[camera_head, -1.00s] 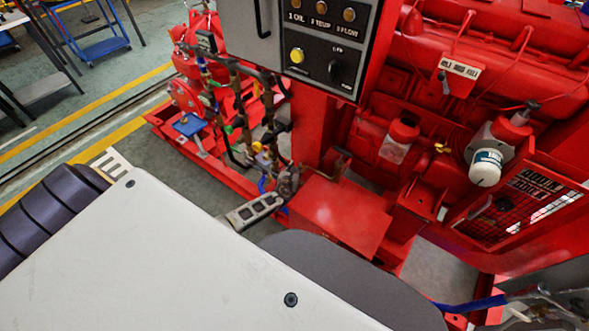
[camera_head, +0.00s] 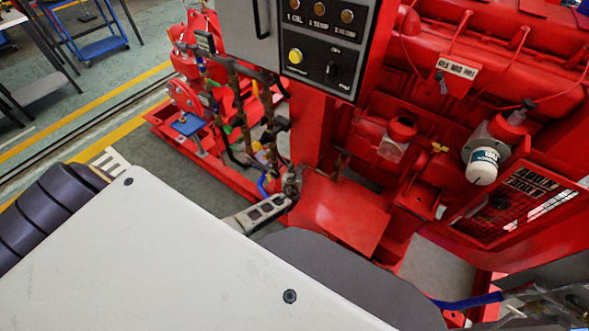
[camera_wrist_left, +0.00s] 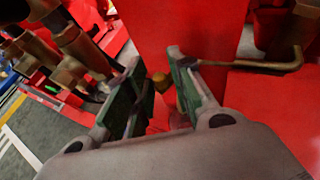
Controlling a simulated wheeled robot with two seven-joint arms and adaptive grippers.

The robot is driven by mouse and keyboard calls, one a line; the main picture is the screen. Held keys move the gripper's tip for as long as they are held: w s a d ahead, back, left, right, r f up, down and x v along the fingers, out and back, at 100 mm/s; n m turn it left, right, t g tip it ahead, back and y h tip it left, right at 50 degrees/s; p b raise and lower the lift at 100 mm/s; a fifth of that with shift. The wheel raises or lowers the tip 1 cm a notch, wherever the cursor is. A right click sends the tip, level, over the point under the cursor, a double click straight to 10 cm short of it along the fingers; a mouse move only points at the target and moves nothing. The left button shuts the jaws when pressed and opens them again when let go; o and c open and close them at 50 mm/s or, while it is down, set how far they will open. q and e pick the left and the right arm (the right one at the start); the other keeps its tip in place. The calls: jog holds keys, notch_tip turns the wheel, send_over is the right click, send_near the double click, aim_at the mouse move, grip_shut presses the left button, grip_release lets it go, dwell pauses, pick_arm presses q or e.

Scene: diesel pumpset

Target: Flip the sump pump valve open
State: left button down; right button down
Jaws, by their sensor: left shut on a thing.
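My left gripper (camera_head: 292,180) is at the foot of the red post, beside the brown vertical pipes. In the left wrist view, its two green-padded fingers (camera_wrist_left: 160,92) stand close on either side of a small brass-coloured piece (camera_wrist_left: 160,81). The gripper is shut on this piece, which seems to be part of the sump pump valve; the pads hide most of it. A blue curved part (camera_head: 262,185) shows just left of the gripper in the head view. I cannot tell whether it belongs to the same valve. My right gripper cannot be made out.
Brown vertical pipes (camera_head: 240,110) stand close left of the gripper. A red post (camera_head: 310,135) rises behind it under the control panel (camera_head: 320,50). A red box (camera_head: 340,215) lies close on the right. A bent brass rod (camera_wrist_left: 275,64) projects nearby in the wrist view.

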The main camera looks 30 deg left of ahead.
pick_arm(q)
jog(key=shift+w+d+r, duration=0.3)
jog(key=shift+d, duration=0.1)
jog(key=n+g+y, duration=0.1)
jog(key=d+n+g+y+b, duration=0.1)
jog(key=n+y, duration=0.1)
jog(key=shift+d, duration=0.2)
pick_arm(e)
jog(key=shift+w+a+r, duration=0.1)
jog(key=shift+w+a, duration=0.1)
jog(key=shift+w, duration=0.35)
jog(key=shift+w+a+r, duration=0.1)
jog(key=shift+w+a, duration=0.05)
jog(key=shift+w, duration=0.35)
jog(key=shift+a, duration=0.1)
jog(key=shift+s, duration=0.25)
pick_arm(q)
jog(key=c, duration=1.5)
grip_release()
jog(key=shift+f, duration=0.1)
jog(key=shift+o, duration=0.2)
jog(key=shift+s+f, duration=0.1)
jog(key=shift+s+a, duration=0.1)
jog(key=shift+s, duration=0.05)
pick_arm(e)
jog(key=shift+w, duration=0.2)
